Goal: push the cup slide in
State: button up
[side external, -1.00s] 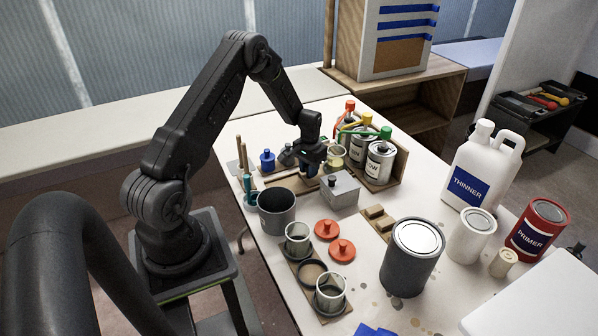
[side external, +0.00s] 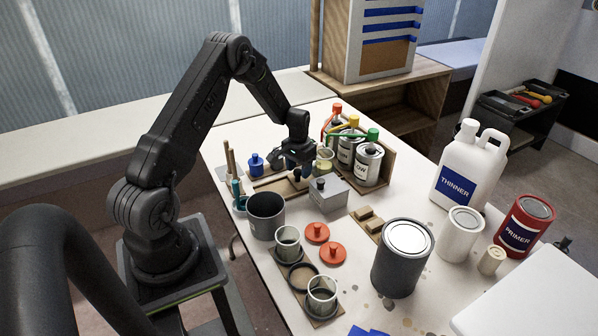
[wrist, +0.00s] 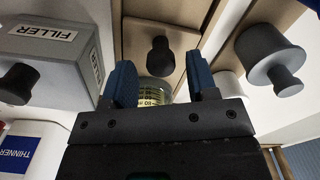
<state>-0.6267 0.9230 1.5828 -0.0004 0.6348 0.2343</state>
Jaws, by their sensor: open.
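In the wrist view a wooden slide (wrist: 130,40) carries a dark round knob (wrist: 160,57), just beyond my fingertips. The fingers are apart and hold nothing that I can see. In the side view my gripper (side external: 293,160) is above the wooden strip at the back of the bench, with the cup (side external: 324,156) to its right. The gripper hides part of the slide, and I cannot tell how far in it sits.
A grey filler box (side external: 330,194) with a dark knob stands close in front of my gripper. A blue knobbed pot (side external: 256,166) is to its left. Several capped cans (side external: 368,165) stand in a wooden corner rack at right. A grey knobbed cylinder (wrist: 268,55) is near the right finger.

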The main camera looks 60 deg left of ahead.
notch_tip(320, 180, up, 12)
jog(key=shift+r, duration=0.15)
dwell(0.3)
jog(key=s+d+r+m+t, duration=0.1)
jog(key=s+d+r, duration=0.2)
jog(key=d+r, duration=0.55)
jog(key=s+d+r+m+t, duration=0.1)
jog(key=s+d+r+t, duration=0.15)
jog(key=d+r, duration=0.65)
jog(key=s+d+m+t, duration=0.1)
jog(key=s+d, duration=0.5)
jog(key=s, duration=0.2)
jog(key=s+d+r+m+t, duration=0.1)
jog(key=s+d, duration=0.5)
jog(key=s, duration=0.2)
jog(key=shift+s+r+m, duration=0.2)
jog(key=shift+r+m, duration=0.1)
